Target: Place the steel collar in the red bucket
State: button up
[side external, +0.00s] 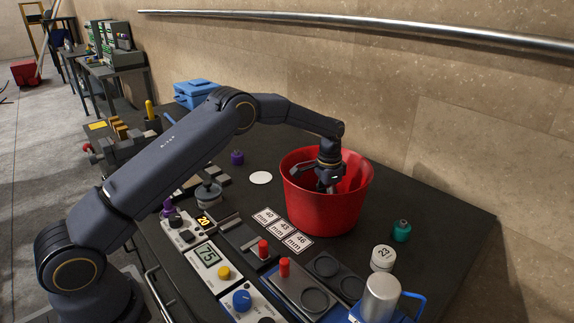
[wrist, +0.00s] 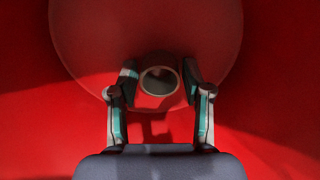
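The red bucket (side external: 325,212) stands upright on the dark bench in the side view. My gripper (side external: 328,186) reaches down inside its rim, and the fingertips are partly hidden by the bucket wall. The bucket floor (wrist: 90,35) is behind the collar. The collar is hidden in the side view.
A teal bottle-like weight (side external: 402,231) and a white round piece marked 23 (side external: 382,259) stand right of the bucket. Size cards (side external: 283,229) and control panels (side external: 205,255) lie in front. A white disc (side external: 260,178) lies to the left. The wall (side external: 440,130) is close behind.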

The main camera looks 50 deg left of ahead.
jog(key=shift+o, duration=0.7)
jog(key=s+r+n+t, duration=0.1)
jog(key=s+r, duration=0.2)
jog(key=r, duration=0.8)
jog(key=s+r, duration=0.3)
jog(key=r, duration=0.8)
jog(key=s+r+n+t, duration=0.1)
jog(key=s+r+t, duration=0.15)
jog(key=s, duration=0.65)
jog(key=s+r+n+t, duration=0.1)
jog(key=s+r, duration=0.3)
jog(key=s, duration=0.5)
jog(key=s+f+n+t, duration=0.1)
jog(key=s+f, duration=0.4)
jog(key=s, duration=0.7)
jog(key=shift+s+d+f+n, duration=0.15)
jog(key=shift+s+d+n, duration=0.15)
jog(key=shift+s+d, duration=0.1)
